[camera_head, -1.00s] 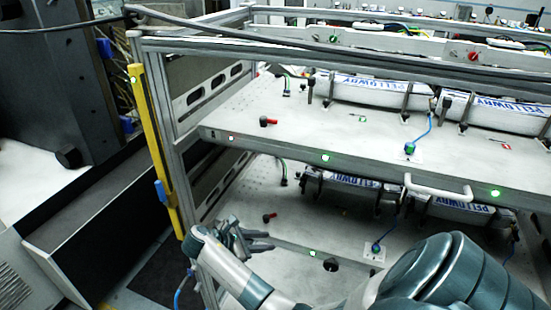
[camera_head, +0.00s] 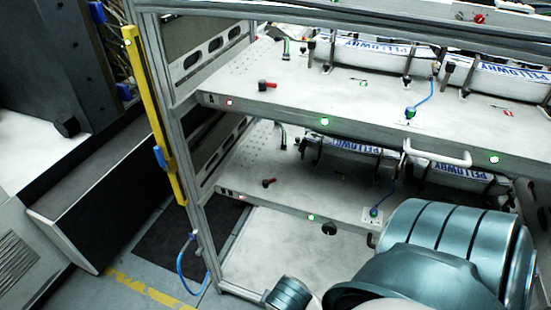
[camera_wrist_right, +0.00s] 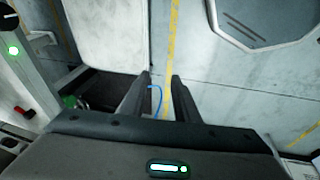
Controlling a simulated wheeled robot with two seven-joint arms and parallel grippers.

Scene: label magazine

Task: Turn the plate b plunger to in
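No plate letter is readable, so I cannot tell which part is the plate b plunger. A red-and-black handle (camera_head: 267,85) sits on the upper shelf, and a similar red-and-black handle (camera_head: 269,182) on the lower one. A black knob (camera_head: 329,229) is on the lower shelf's front edge. My right gripper (camera_wrist_right: 160,76) is open and empty in the right wrist view, pointing at the floor area. A red part (camera_wrist_right: 25,112) and a dark knob (camera_wrist_right: 9,14) lie left of it there, apart from its fingers. My left gripper is out of view.
The metal rack's upper shelf (camera_head: 215,102) and lower shelf (camera_head: 232,192) carry white packs, blue cables and green lights. A white handle (camera_head: 437,157) sticks out in front. A yellow post (camera_head: 152,100) stands at left. Floor left of the rack is open.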

